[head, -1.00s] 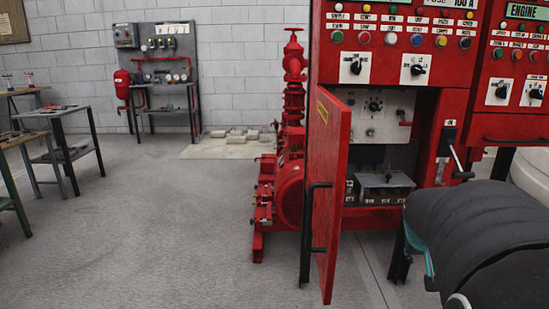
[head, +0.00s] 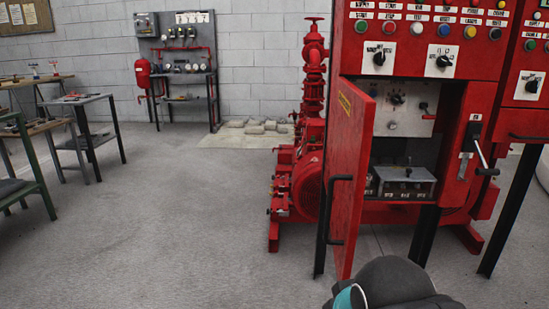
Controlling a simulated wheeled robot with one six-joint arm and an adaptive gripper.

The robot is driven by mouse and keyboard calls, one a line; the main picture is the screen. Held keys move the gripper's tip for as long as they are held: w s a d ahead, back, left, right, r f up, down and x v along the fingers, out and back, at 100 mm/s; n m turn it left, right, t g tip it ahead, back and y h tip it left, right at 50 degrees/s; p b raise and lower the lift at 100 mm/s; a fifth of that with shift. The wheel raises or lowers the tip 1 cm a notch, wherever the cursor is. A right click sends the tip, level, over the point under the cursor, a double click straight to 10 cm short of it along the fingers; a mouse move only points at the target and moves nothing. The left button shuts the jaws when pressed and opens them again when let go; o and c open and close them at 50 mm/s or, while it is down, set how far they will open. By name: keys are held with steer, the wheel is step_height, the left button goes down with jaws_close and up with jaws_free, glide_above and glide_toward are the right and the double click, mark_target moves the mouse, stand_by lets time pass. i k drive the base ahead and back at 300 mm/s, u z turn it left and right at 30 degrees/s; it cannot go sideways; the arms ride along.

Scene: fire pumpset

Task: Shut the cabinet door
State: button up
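The red cabinet (head: 427,62) stands at the right of the head view. Its red door (head: 352,180) is hinged on the left side and stands wide open, swung out towards me. A black bar handle (head: 329,210) is on the door's left face. Inside the opening are a pale panel with a knob (head: 398,98) and a grey box (head: 405,184). Part of my arm, dark and rounded with a teal band, shows at the bottom right, below and in front of the door. My gripper is not in view.
A red pump (head: 308,150) stands left of the cabinet. A lever (head: 482,158) sticks out from the cabinet's right side. Workbenches (head: 85,125) stand at the left and a gauge stand (head: 183,70) at the back wall. The grey floor (head: 150,230) at the left is clear.

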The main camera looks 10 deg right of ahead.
mark_target(355, 111)
steer(key=u, duration=1.1)
steer(key=k, duration=0.55)
steer(key=z, duration=1.45)
